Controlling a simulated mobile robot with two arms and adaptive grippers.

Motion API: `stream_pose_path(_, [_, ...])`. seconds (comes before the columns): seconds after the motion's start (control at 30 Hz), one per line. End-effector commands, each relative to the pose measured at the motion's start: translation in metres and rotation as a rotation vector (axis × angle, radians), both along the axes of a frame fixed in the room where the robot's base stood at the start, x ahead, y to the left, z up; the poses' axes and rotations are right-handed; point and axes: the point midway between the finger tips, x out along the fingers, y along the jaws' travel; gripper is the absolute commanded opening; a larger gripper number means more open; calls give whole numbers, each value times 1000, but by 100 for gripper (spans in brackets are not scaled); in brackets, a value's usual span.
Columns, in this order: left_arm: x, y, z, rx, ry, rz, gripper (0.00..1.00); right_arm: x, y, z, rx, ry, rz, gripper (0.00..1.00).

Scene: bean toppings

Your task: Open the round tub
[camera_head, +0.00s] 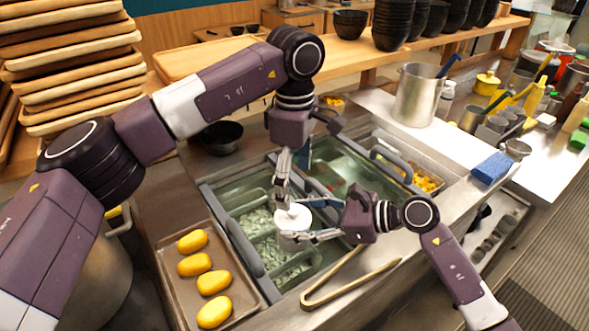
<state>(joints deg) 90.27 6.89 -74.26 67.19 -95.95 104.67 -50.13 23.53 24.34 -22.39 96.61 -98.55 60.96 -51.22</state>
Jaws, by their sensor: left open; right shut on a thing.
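The round tub (291,239) is small and white, with a white lid (293,217) on top that has a small knob. It stands upright over the sunken glass-covered well at the middle of the counter. My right gripper (297,239) comes in from the right and is shut on the tub's side. My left gripper (287,200) points down from above, with its open fingers at the lid's knob. I cannot tell whether its fingers touch the knob.
A tray (168,262) with several yellow oval pieces lies at the left. Wooden tongs (350,287) lie on the front counter edge. A blue sponge (490,169) and a steel pot (419,96) stand at the right. Bean-like pieces fill the well's containers (256,197).

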Motion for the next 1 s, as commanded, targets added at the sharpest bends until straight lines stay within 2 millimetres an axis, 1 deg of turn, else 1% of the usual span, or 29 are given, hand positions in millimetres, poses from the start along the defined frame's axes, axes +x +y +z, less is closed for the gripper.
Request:
stream_pose_path(0.03, [-1, 0, -12, 0, 4, 0, 83, 0, 0, 0, 1, 0, 0, 18])
stream_pose_path(0.2, [-1, 1, -45, 1, 3, -1, 83, 0, 0, 0, 1, 0, 0, 18])
stream_pose_path(0.3, [-1, 0, -62, 0, 2, -1, 83, 0, 0, 0, 1, 0, 0, 18])
stream_pose_path(0.43, [-1, 0, -77, 0, 2, -2, 83, 0, 0, 0, 1, 0, 0, 18])
stream_pose_path(0.6, [0, 0, -87, 0, -1, -2, 83, 0, 0, 0, 0, 0, 0, 18])
stream_pose_path(0.87, [0, 0, -88, 0, -1, -2, 83, 0, 0, 0, 0, 0, 0, 18])
stream_pose_path(0.9, [0, 0, -88, 0, 0, -2, 82, 0, 0, 0, 0, 0, 0, 18])
stream_pose_path(1.0, [0, 0, -88, 0, 0, -2, 71, 0, 0, 0, 0, 0, 0, 18])
